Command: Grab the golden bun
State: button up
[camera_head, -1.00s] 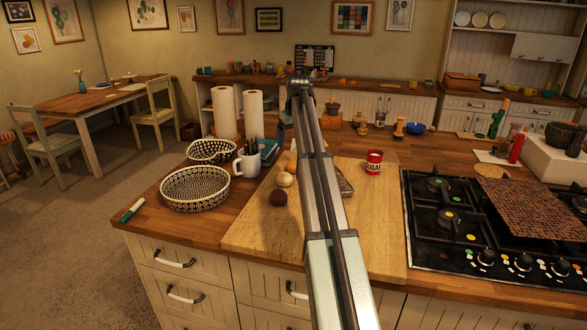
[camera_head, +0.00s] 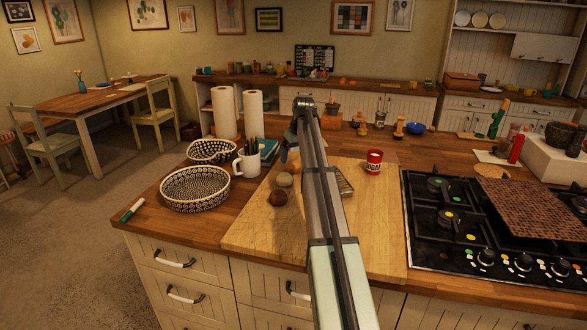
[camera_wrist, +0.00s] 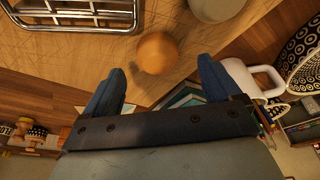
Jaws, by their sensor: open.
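The golden bun (camera_wrist: 157,53) is a round orange-gold ball on the wooden cutting board in the wrist view. My gripper (camera_wrist: 160,66) is open and empty, its two blue fingers on either side of the bun's near edge. The bun appears just past the fingertips; I cannot tell the height gap or any contact. In the head view my gripper (camera_head: 291,142) is at the far edge of the cutting board (camera_head: 262,228), partly behind my arm. I cannot make out the golden bun clearly there.
A pale bun (camera_head: 284,180) and a dark brown bun (camera_head: 277,198) lie nearby on the board. A metal grater-like object (camera_wrist: 75,15) is left of the bun in the wrist view. A white mug (camera_head: 247,163) with pens and a patterned basket (camera_head: 195,189) stand left of the board.

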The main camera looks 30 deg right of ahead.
aim_at(294, 163)
jog(key=shift+d+x, duration=0.2)
jog(key=shift+x, duration=2.35)
jog(key=shift+w, duration=0.15)
jog(key=shift+c, duration=0.5)
jog(key=shift+r, duration=0.1)
jog(key=c, duration=1)
